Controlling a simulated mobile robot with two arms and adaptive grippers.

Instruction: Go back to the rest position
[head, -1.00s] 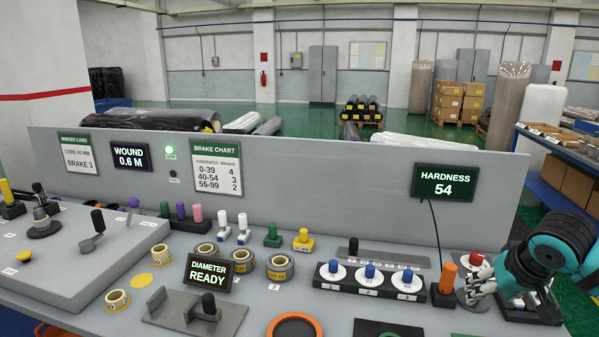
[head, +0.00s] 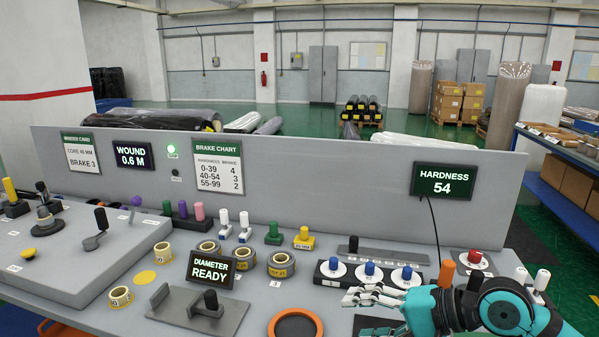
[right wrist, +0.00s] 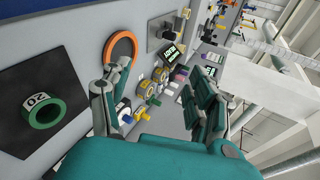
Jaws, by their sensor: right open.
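My right gripper (head: 372,297) is teal with grey fingers. It reaches in from the right over the front right of the desk, near the row of blue-knobbed white dials (head: 369,272). In the right wrist view its fingers (right wrist: 150,85) are spread apart with nothing held between them. The desk is seen past them, with the orange ring (right wrist: 121,47) by the left finger. A green-rimmed roll marked 20 (right wrist: 43,112) lies on a black mat (right wrist: 75,82). My left gripper is not in view.
A grey panel (head: 330,190) with screens and charts stands behind the desk. The diameter screen (head: 212,268), several wrapped rolls (head: 281,264) and an orange ring (head: 295,326) are left of my right gripper. An orange-handled piece (head: 447,273) stands close behind my right arm.

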